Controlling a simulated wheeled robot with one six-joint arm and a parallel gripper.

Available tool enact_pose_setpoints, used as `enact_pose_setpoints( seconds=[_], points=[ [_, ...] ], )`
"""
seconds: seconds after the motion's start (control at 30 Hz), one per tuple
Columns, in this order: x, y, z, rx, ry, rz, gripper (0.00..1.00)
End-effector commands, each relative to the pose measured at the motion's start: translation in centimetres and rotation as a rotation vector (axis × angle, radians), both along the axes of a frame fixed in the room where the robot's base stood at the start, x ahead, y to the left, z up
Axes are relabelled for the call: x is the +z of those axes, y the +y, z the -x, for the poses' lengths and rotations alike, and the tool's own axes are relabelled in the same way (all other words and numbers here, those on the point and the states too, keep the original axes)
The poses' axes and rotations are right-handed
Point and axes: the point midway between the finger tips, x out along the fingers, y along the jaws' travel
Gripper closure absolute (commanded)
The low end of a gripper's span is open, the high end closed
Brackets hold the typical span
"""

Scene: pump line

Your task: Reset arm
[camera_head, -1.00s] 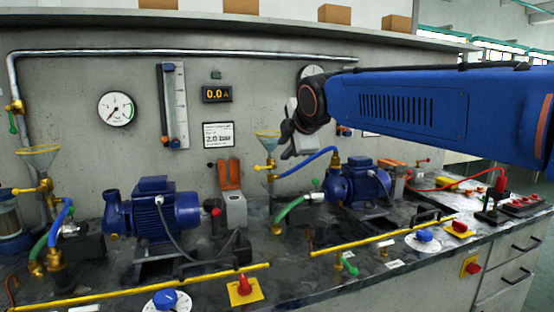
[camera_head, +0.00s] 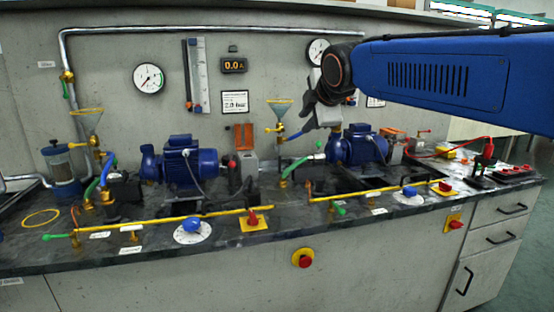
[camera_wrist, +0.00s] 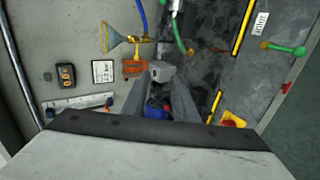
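My arm reaches in from the right in the head view, a blue link ending at a dark wrist joint. My gripper (camera_head: 314,112) hangs in front of the back wall, above the bench and near the right blue pump (camera_head: 358,146). In the wrist view my gripper (camera_wrist: 162,84) shows two grey fingers apart, with a blue and red thing seen in the gap beyond them. Nothing is seen held. The fingertips are small and dark in the head view.
A left blue pump (camera_head: 184,163), a funnel (camera_head: 278,106), gauges, a yellow rail (camera_head: 170,222) and dials crowd the bench (camera_head: 330,222). A red stop button (camera_head: 303,258) is on the bench front. The floor right of the drawers is clear.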

Motion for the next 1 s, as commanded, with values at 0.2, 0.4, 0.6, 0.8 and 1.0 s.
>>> enact_pose_setpoints(
  seconds=[0.2,0.4,0.6,0.8,1.0],
  points=[
    [-1.6,-2.3,1.8,-0.073,0.051,-0.059,0.74],
    [-3.7,-4.8,4.1,-0.166,0.11,-0.136,0.74],
    [-6.9,-8.2,7.6,-0.308,0.192,-0.247,0.74],
    [-12.4,-13.0,13.9,-0.553,0.314,-0.426,0.74],
    [-20.0,-17.5,22.5,-0.887,0.445,-0.651,0.74]
  ],
)
